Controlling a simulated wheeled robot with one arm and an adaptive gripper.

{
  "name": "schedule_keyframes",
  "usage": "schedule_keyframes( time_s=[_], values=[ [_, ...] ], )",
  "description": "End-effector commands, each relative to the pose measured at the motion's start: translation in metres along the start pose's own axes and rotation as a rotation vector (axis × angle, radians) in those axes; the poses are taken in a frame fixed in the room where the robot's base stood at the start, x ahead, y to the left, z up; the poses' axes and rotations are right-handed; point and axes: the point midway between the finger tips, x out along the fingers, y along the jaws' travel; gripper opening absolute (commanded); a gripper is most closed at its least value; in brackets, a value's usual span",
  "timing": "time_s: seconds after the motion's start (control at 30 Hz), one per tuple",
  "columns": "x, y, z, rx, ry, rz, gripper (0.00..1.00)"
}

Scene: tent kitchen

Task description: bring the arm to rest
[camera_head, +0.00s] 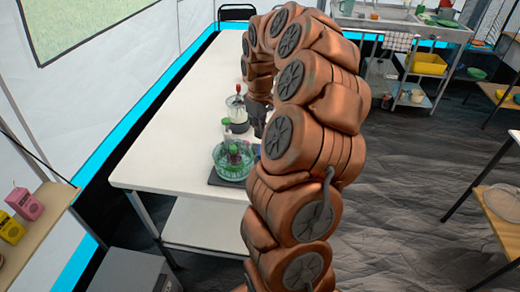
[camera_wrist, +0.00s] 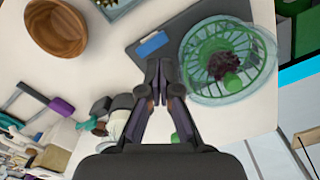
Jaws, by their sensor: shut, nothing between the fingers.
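My copper-coloured arm rises in front of the white table (camera_head: 165,160) in the head view and bends over toward it. My gripper (camera_wrist: 158,68) shows in the wrist view with its fingertips together and nothing between them. It is above the table, close to a dark board (camera_wrist: 130,45) with a blue item on it. In the head view the gripper is mostly hidden behind the arm.
A clear bowl with a green basket (camera_wrist: 215,60) is close to the gripper's right. A wooden bowl (camera_wrist: 57,27) stands at upper left. A white-bodied appliance (camera_head: 236,108) stands on the table. A sink counter (camera_head: 400,22) and grey floor lie to the right.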

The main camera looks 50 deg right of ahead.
Motion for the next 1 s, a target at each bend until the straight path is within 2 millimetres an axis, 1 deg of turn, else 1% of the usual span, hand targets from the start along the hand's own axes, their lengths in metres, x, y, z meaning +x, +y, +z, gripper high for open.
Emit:
schedule_keyframes(
  time_s=[0.43,0.5,0.57,0.67,0.7,0.77,0.8,0.87,0.9,0.97,1.0],
  values=[
    [0.000,-0.001,0.000,-0.001,0.000,0.000,0.00],
    [-0.003,-0.006,-0.001,-0.006,0.001,-0.002,0.00],
    [-0.009,-0.017,-0.004,-0.017,0.003,-0.004,0.00],
    [-0.025,-0.048,-0.008,-0.039,0.008,-0.010,0.00],
    [-0.031,-0.064,-0.009,-0.051,0.007,-0.014,0.00],
    [-0.042,-0.090,-0.007,-0.068,0.005,-0.019,0.00],
    [-0.049,-0.107,-0.006,-0.076,0.004,-0.022,0.00],
    [-0.057,-0.132,-0.001,-0.087,-0.002,-0.028,0.00],
    [-0.063,-0.149,0.004,-0.095,-0.007,-0.029,0.00],
    [-0.070,-0.171,0.011,-0.100,-0.013,-0.033,0.00],
    [-0.074,-0.186,0.018,-0.104,-0.020,-0.033,0.00]
  ],
)
